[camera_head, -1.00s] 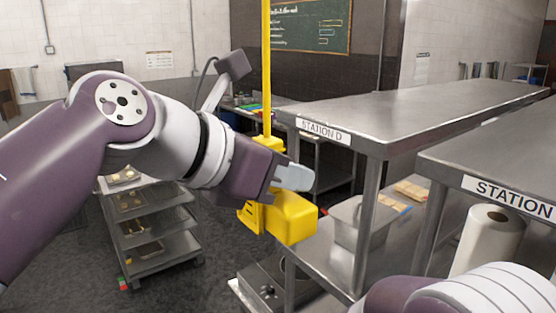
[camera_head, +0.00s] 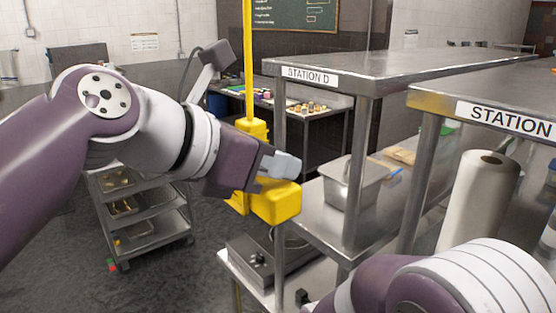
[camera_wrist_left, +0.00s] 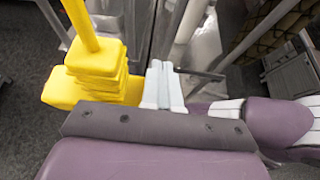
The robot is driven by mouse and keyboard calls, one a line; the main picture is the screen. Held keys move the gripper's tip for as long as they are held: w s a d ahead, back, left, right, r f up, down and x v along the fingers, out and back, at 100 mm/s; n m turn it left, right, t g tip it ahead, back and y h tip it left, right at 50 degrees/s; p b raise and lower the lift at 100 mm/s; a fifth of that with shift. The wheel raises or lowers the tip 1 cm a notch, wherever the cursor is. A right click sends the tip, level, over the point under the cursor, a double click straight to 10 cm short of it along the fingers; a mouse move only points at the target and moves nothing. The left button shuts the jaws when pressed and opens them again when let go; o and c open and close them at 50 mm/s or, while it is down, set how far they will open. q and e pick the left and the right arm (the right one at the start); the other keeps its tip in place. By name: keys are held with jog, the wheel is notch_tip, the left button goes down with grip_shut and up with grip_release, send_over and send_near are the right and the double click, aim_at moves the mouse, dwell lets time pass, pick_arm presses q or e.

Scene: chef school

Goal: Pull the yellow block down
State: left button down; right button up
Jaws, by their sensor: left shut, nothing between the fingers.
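The yellow block (camera_head: 275,204) hangs at the lower end of a yellow vertical pole (camera_head: 248,62), in front of the Station D table. My left gripper (camera_head: 284,166) is shut and empty, its pale fingers just above the block in the head view. In the left wrist view, the yellow block (camera_wrist_left: 97,77) is to the left of my shut left gripper (camera_wrist_left: 163,84). I cannot tell whether the fingers touch it. Part of the block is hidden behind my left gripper in the head view. My right arm shows at the lower right, but its gripper is out of view.
The Station D table (camera_head: 400,69) has a lower shelf with a metal container (camera_head: 346,185). A cooker (camera_head: 262,262) sits low in front. A paper towel roll (camera_head: 478,200) stands at right, under another station table. A tray cart (camera_head: 140,225) stands at left on open floor.

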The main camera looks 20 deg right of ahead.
aim_at(267, 187)
pick_arm(q)
jog(key=shift+f+b, duration=1.75)
jog(key=shift+f, duration=0.7)
notch_tip(267, 187, down, 4)
jog(key=f+b, duration=0.1)
jog(key=b, duration=0.3)
notch_tip(267, 187, up, 7)
jog(key=p, duration=0.6)
jog(key=shift+w, duration=0.1)
jog(key=shift+a, duration=0.35)
jog(key=s+a, duration=0.1)
jog(key=a, duration=0.1)
jog(key=s+a+r+b, duration=0.1)
jog(key=a, duration=0.1)
jog(key=s+a, duration=0.1)
jog(key=a, duration=0.1)
jog(key=shift+a+r, duration=0.35)
jog(key=shift+a, duration=0.05)
jog(key=shift+w, duration=0.1)
